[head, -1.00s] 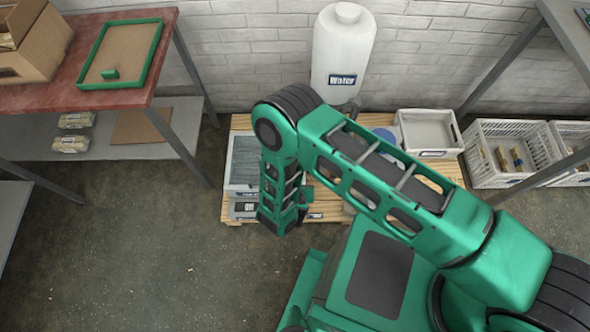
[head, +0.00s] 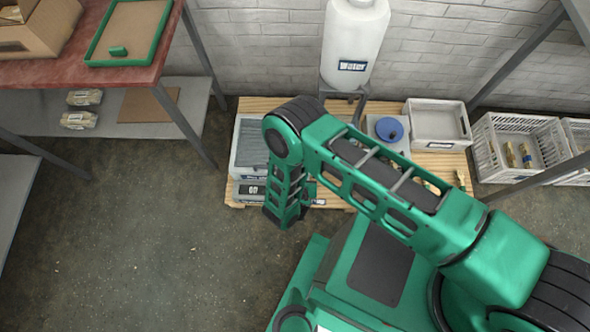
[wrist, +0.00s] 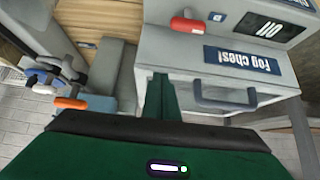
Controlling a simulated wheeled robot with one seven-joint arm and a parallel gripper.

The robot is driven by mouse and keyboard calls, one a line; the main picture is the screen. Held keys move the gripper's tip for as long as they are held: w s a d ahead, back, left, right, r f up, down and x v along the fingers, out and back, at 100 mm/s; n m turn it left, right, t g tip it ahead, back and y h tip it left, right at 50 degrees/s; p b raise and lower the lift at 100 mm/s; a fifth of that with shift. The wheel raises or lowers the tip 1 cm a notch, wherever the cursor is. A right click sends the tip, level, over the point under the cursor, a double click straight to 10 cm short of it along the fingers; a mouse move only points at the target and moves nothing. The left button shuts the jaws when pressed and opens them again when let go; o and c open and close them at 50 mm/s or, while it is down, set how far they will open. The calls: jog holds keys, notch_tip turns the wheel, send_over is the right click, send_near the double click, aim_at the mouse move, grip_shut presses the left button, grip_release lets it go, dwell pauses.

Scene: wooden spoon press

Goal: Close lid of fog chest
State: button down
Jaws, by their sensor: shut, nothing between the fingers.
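The fog chest (wrist: 215,87) is a grey box, upside down in the wrist view, with a blue label, a dark bar handle (wrist: 226,100), a red knob (wrist: 188,25) and a display. In the head view the fog chest (head: 251,190) stands at the pallet's left end, partly behind my arm. A grey panel (head: 249,145) shows at its top; I cannot tell how the lid lies. My gripper (wrist: 162,85) is shut and empty, its green fingers in front of the chest's face, left of the handle. In the head view the fingertips are hidden.
The wooden pallet (head: 330,199) also bears a white water tank (head: 350,30) on a stand, a blue-lidded container (head: 390,131) and a grey tray (head: 438,125). White crates (head: 519,145) stand right. A red-topped table (head: 60,72) stands left. The floor (head: 130,235) at front left is clear.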

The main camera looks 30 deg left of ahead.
jog(key=shift+r, duration=0.15)
jog(key=s+d, duration=0.4)
jog(key=s, duration=0.4)
jog(key=shift+s+r, duration=0.15)
jog(key=shift+s, duration=0.15)
jog(key=shift+w+a+r, duration=0.1)
